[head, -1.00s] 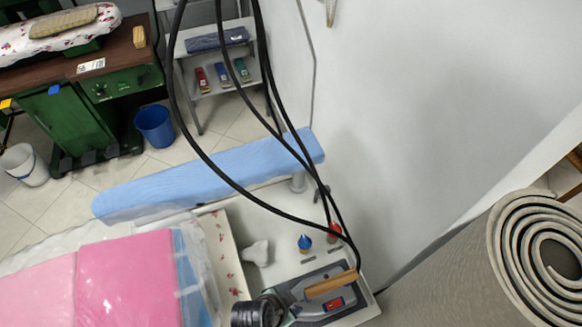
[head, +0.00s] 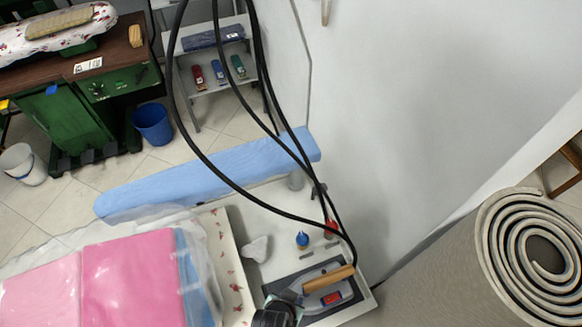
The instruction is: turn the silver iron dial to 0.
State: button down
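The silver iron (head: 318,293) sits on a dark rest on the white table at the bottom of the head view. It has a wooden handle (head: 328,279) and a red part (head: 331,298) on its top. The black hoses run to its rear end. My gripper (head: 287,297) is over the left end of the iron, low in the picture. Its dark wrist covers part of the iron. The fingers are too small and hidden to tell whether they are open or shut. I cannot make out the dial or its number.
Black hoses (head: 205,156) hang across the view. A red-capped item (head: 332,228), a blue-topped item (head: 302,240) and a white spray head (head: 256,249) stand behind the iron. Pink folded cloth (head: 134,282) lies to the left. A large roll (head: 535,255) stands at right.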

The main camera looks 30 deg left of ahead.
jog(key=c, duration=0.5)
grip_release()
jog(key=b+v, duration=0.1)
jog(key=v, duration=1.2)
jog(key=shift+w, duration=0.1)
